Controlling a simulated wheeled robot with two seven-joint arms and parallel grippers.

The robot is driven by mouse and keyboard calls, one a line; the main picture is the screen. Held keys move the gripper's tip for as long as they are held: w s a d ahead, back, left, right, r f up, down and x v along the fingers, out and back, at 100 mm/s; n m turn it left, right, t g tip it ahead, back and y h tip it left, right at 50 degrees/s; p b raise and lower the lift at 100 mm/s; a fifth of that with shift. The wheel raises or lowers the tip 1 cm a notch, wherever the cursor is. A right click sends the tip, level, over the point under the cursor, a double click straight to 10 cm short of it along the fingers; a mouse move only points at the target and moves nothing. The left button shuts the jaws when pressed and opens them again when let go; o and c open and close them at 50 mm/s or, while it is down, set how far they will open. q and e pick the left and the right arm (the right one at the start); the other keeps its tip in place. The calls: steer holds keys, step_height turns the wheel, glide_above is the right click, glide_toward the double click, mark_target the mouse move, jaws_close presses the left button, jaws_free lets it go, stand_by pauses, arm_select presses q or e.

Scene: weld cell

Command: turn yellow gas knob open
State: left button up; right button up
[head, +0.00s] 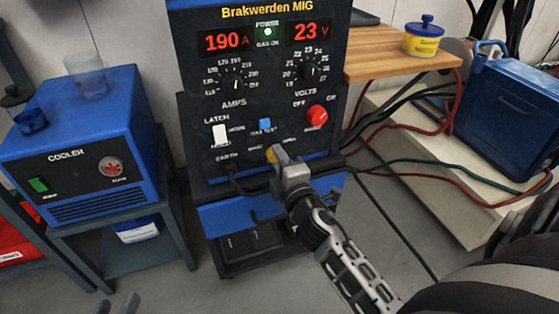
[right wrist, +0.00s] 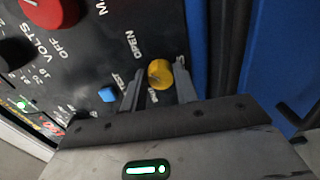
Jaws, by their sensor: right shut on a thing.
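The yellow gas knob (head: 270,155) sits low on the dark front panel of the welder (head: 188,130), mostly hidden by my right gripper in the head view. The right wrist view shows the knob (right wrist: 160,73) between the two fingers, with the word OPEN beside it. A second label near it is partly hidden. My right gripper (head: 283,157) is shut on the knob.
A blue switch (head: 265,124), a white latch switch (head: 221,135) and a red knob (head: 316,114) are close around on the panel. A blue cooler (head: 75,150) stands on a stand at left. Cables run right of the welder, near a blue case (head: 505,115).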

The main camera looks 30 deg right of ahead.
steer(key=o, duration=1)
steer(key=shift+c, duration=0.2)
arm_select(q)
steer(key=shift+f, duration=0.1)
